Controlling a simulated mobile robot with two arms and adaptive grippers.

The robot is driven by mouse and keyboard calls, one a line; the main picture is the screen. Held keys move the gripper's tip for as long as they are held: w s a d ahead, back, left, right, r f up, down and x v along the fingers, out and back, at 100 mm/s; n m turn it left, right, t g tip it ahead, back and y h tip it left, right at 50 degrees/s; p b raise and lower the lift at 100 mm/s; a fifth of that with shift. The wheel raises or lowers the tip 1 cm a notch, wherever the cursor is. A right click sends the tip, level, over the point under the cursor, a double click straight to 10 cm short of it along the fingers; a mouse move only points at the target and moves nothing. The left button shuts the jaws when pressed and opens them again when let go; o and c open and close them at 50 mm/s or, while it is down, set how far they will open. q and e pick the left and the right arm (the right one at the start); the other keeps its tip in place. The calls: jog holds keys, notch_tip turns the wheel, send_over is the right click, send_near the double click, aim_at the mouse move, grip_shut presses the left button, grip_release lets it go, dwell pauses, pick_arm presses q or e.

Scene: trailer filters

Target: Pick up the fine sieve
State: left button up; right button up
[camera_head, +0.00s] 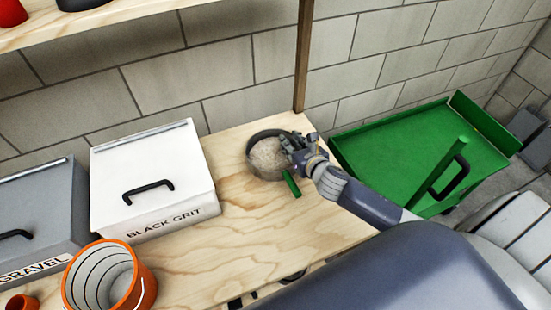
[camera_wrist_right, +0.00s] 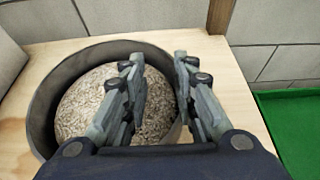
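The fine sieve, taken to be the round dark-rimmed vessel (camera_head: 264,177) with a green handle (camera_head: 291,184), sits on the wooden bench near its right end. A pale, speckled surface shows inside its rim. It also shows in the right wrist view (camera_wrist_right: 45,95). My right gripper (camera_head: 289,147) is at the right side of its rim. In the right wrist view the two fingers (camera_wrist_right: 157,62) are apart, with part of the right rim showing between them. Contact with the rim cannot be told. My left gripper is not in view.
A white bin labelled BLACK GRIT (camera_head: 153,178) and a grey GRAVEL bin (camera_head: 38,222) stand to the left. An orange ringed pot (camera_head: 148,290) is at the front left. A green cart (camera_head: 400,140) stands right of the bench (camera_head: 240,240). A wooden post (camera_head: 303,55) rises behind.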

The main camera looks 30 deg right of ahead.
jog(key=shift+x, duration=1.15)
grip_shut()
jog(key=shift+r, duration=0.25)
